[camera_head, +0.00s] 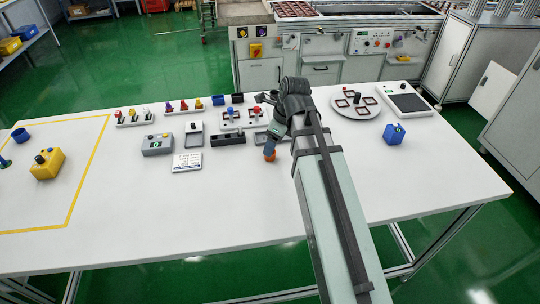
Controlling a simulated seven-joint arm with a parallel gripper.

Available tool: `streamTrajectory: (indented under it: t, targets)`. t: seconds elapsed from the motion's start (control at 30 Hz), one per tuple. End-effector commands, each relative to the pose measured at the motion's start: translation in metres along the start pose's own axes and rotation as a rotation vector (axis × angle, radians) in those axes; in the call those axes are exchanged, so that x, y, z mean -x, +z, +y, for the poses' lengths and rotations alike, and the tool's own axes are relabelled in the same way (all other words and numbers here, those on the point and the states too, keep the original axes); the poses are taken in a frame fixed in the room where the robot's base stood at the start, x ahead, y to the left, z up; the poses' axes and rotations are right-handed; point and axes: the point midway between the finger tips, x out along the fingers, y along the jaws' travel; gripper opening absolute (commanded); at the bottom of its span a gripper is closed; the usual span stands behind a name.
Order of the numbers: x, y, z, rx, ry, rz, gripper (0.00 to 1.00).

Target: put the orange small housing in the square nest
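The orange small housing (270,156) shows as a small orange patch low at the tip of my gripper (271,147), left of my arm. My gripper points down over the white table and meets or overlaps the housing. The picture is too small to tell whether the fingers are closed on it, or whether it touches the table. I cannot make out the square nest for certain. A dark block with recesses (228,139) lies just left of my gripper, and a grey tray (261,138) behind it is partly hidden by my wrist.
Left are a grey box (157,145), a label card (187,163) and a yellow box (46,164). Right are a round plate with square frames (345,113) and a blue box (394,135). The front table is clear.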

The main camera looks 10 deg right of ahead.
Motion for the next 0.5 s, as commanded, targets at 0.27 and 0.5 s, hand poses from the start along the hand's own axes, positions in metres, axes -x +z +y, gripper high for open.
streamTrajectory:
  t: [0.27, 0.5]
  targets:
    - [-0.032, -0.001, -0.001, 0.000, 0.001, 0.001, 0.71]
    - [-0.042, -0.001, -0.001, 0.000, 0.000, 0.000, 0.71]
